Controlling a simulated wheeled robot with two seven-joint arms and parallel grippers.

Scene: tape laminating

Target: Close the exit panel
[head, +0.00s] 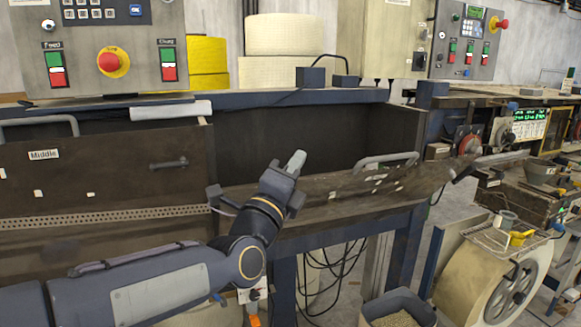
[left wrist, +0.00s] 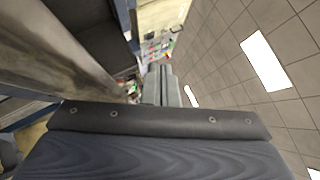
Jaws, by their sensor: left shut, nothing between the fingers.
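The exit panel (head: 340,190) is the long brown panel right of the panel labelled Middle. It hangs folded down and outward, so the dark compartment (head: 300,130) behind it is open. Its grey bar handle (head: 385,161) is near its right end. My left gripper (head: 295,160) is shut and empty, pointing up in front of the panel's left part; I cannot tell whether it touches. In the left wrist view the shut fingers (left wrist: 160,85) point away from the camera, with a brown panel surface (left wrist: 60,45) to their left. My right gripper is not in view.
The Middle panel (head: 100,165) stands upright at left. Control boxes with red emergency buttons (head: 110,62) stand above the machine. A dark bin (head: 398,308) and a large cream roll (head: 485,285) are at lower right. Cables hang below the panel.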

